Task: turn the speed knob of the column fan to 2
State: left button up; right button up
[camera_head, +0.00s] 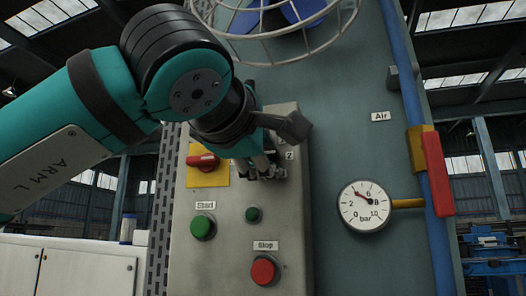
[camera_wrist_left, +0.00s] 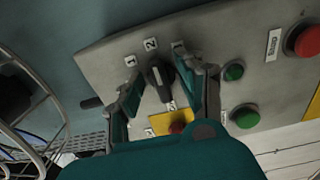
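The speed knob (camera_wrist_left: 160,80) is a black rotary knob on the grey control panel (camera_wrist_left: 105,45), seen in the left wrist view. Labels 1 (camera_wrist_left: 131,61) and 2 (camera_wrist_left: 150,44) stand beside it; other labels are partly hidden or too small to read. Which label the knob points to I cannot tell. My left gripper (camera_head: 264,170) is at the panel in the head view and hides the knob there. In the left wrist view its fingers (camera_wrist_left: 160,74) are apart, one on each side of the knob; contact is unclear. My right gripper is out of view.
A red switch (camera_head: 203,161) on a yellow plate, a green Start button (camera_head: 202,227), a small green button (camera_head: 253,214) and a red Stop button (camera_head: 264,270) sit close by. A caged fan (camera_head: 262,34) is above. A gauge (camera_head: 364,207) and blue pipe (camera_head: 408,90) are right.

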pick_arm(q)
jog(key=v, duration=1.2)
dwell(0.4)
